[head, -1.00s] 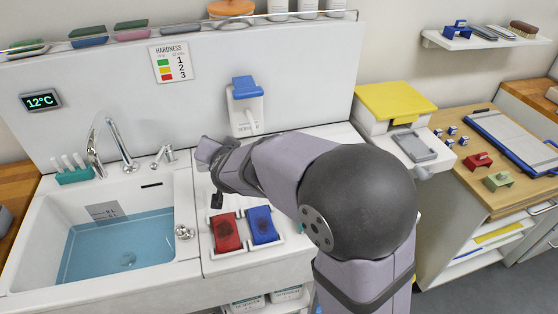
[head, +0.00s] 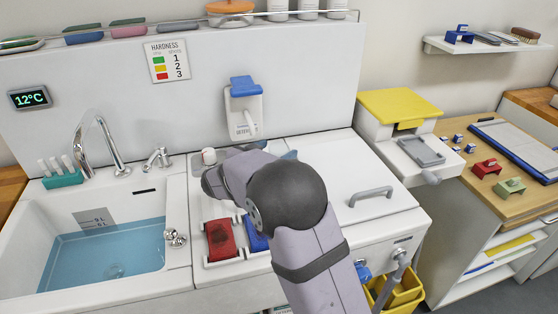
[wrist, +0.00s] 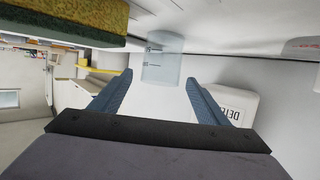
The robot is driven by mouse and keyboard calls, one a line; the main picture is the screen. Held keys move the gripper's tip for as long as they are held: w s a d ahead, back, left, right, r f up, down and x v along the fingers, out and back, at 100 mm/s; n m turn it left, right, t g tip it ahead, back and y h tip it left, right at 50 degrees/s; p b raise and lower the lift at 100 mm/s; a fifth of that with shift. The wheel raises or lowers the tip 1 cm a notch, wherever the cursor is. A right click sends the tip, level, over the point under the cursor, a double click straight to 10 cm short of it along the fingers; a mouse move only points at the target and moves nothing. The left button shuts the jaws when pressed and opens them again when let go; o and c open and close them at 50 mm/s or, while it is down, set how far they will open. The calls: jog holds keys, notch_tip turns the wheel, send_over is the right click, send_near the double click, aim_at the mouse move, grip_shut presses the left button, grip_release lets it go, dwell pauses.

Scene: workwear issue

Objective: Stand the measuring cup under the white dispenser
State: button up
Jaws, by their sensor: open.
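The measuring cup (wrist: 163,62) is clear and bluish with dark graduation marks. In the wrist view it stands on the pale counter, appearing upside down, just beyond and between my fingertips. My gripper (wrist: 158,78) is open, with a blue finger on each side of the cup's line and no visible grip on it. In the head view my arm hides the gripper and most or all of the cup. The white dispenser (head: 244,112) with a blue top lever hangs on the back panel. A white lettered body in the wrist view (wrist: 237,106), right of my fingers, appears to be the dispenser.
A yellow and green sponge (wrist: 70,20) is close at upper left in the wrist view. A small white, red-marked object (head: 209,156) stands left of my wrist. The sink (head: 105,240), red pad (head: 220,240) and partly hidden blue pad (head: 256,236) lie near.

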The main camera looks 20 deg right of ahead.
aim_at(283, 147)
jog(key=shift+f+p+x, duration=0.1)
jog(key=shift+p+x, duration=0.15)
jog(key=shift+x, duration=1.35)
jog(key=shift+f+p+x, duration=0.15)
jog(key=shift+p+x, duration=0.05)
jog(key=shift+x, duration=1.4)
jog(key=c, duration=1.1)
